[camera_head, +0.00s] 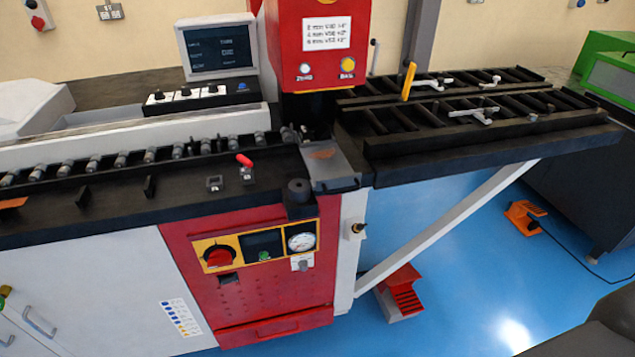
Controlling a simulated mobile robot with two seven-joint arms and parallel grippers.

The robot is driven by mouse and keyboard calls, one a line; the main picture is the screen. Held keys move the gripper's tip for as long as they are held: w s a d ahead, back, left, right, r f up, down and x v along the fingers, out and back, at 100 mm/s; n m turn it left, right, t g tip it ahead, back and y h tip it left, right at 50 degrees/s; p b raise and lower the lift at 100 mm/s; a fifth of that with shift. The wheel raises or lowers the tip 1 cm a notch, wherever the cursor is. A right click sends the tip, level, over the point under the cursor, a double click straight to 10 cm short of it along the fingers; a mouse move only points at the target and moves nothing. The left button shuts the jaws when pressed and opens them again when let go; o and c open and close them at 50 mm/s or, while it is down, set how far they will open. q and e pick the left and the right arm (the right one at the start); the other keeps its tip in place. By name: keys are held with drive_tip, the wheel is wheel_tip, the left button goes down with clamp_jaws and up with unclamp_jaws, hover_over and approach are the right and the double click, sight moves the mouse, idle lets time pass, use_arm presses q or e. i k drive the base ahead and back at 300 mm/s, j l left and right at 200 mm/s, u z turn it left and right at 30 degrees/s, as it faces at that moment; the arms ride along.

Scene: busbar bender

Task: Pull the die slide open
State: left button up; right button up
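The busbar bender stands in front of me, with a red press head (312,45) above its black bed. A grey metal plate with a brownish patch, which looks like the die slide (335,178), sits below and in front of the head at the right end of the left bed. A black round knob (298,188) stands beside its left front corner. How far the slide is out, I cannot tell. The gap under the head is dark and partly hidden. Neither of my grippers shows in the head view.
A red-tipped lever (245,161) stands on the left bed. The right slatted support table (470,115) has a yellow upright handle (408,80). A slanted white brace (445,225) runs below it. A red pedal (402,292) and an orange pedal (525,217) are on the blue floor.

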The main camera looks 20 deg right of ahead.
sight(328, 168)
drive_tip(key=i+l+u, duration=0.1)
drive_tip(key=l+u, duration=0.15)
drive_tip(key=l, duration=0.2)
drive_tip(key=l+u, duration=0.2)
drive_tip(key=l, duration=0.25)
drive_tip(key=l+u, duration=0.2)
drive_tip(key=l, duration=0.75)
drive_tip(key=l+u, duration=0.1)
drive_tip(key=l, duration=1.95)
drive_tip(key=i+j, duration=0.1)
drive_tip(key=j, duration=0.15)
drive_tip(key=i+j, duration=0.15)
